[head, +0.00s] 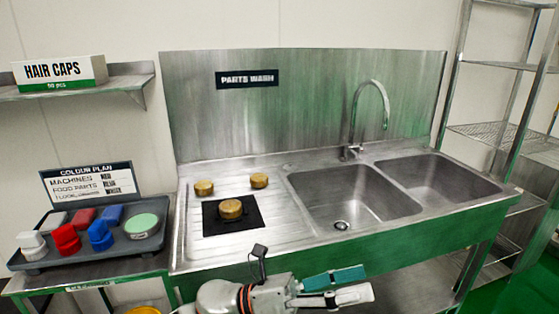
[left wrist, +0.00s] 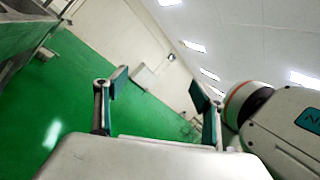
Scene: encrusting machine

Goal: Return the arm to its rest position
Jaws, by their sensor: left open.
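My left gripper (head: 336,288) is at the bottom of the head view, in front of the sink unit's front edge and pointing right. Its two fingers are apart with nothing between them. In the left wrist view the open fingers (left wrist: 157,85) show against the green floor and far wall, and the space between them is empty. Part of my arm shows at the right of that view. My right gripper is in neither view.
The steel sink unit (head: 410,246) has two empty basins and a tap (head: 384,100). A brass-coloured round part (head: 230,210) sits on a black mat (head: 212,228), with two more behind. A grey tray (head: 30,262) with coloured brushes stands left. A wire rack (head: 500,130) stands right.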

